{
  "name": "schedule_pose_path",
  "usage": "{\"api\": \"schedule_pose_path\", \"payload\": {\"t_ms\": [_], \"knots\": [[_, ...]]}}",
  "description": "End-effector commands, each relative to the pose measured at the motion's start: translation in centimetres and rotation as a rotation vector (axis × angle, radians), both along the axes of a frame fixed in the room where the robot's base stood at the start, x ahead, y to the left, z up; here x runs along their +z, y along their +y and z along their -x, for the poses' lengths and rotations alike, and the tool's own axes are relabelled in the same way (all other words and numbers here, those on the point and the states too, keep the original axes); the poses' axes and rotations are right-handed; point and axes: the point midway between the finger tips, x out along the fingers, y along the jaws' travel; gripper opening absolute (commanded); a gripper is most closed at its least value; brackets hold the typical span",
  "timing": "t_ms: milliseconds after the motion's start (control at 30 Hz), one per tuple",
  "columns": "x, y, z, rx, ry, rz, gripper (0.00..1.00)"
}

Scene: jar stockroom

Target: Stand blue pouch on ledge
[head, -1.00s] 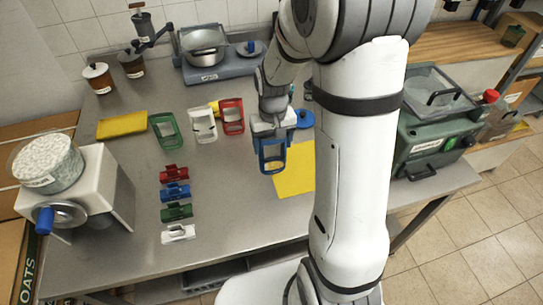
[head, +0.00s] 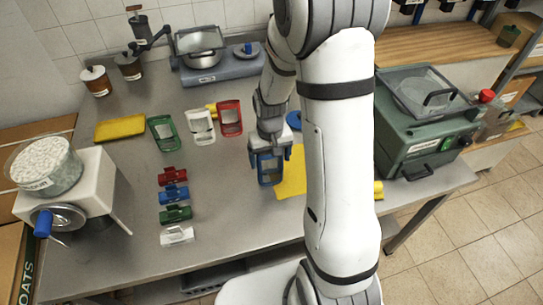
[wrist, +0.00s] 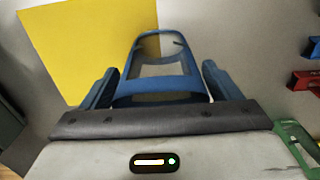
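The blue pouch (head: 270,172) is an open-windowed blue frame hanging below my gripper (head: 267,151) in the head view. In the wrist view the pouch (wrist: 158,93) sits between the two fingers of my gripper (wrist: 160,88), which press on its sides. It is over or just above the bench, at the left edge of a flat yellow sheet (head: 292,177); whether it touches the bench I cannot tell. The yellow sheet also shows in the wrist view (wrist: 75,45), beyond and left of the pouch. I cannot make out which surface is the ledge.
Green (head: 163,133), white (head: 200,127) and red (head: 230,118) pouches lie left of my gripper. A column of small red, blue (head: 173,194), green and white clips lies nearer the front left. A green machine (head: 425,135) stands at right. Bare metal bench (head: 225,215) lies in front.

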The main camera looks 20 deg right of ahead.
Motion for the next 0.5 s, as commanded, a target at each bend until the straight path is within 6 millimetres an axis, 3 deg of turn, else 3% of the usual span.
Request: {"api": "schedule_pose_path", "payload": {"t_ms": [100,367,500], "knots": [[0.0,0.0,0.0,0.0,0.0,0.0,0.94],[0.2,0.0,0.0,0.001,0.0,0.0,0.94],[1.3,0.0,-0.1,0.001,-0.003,0.0,0.94]]}}
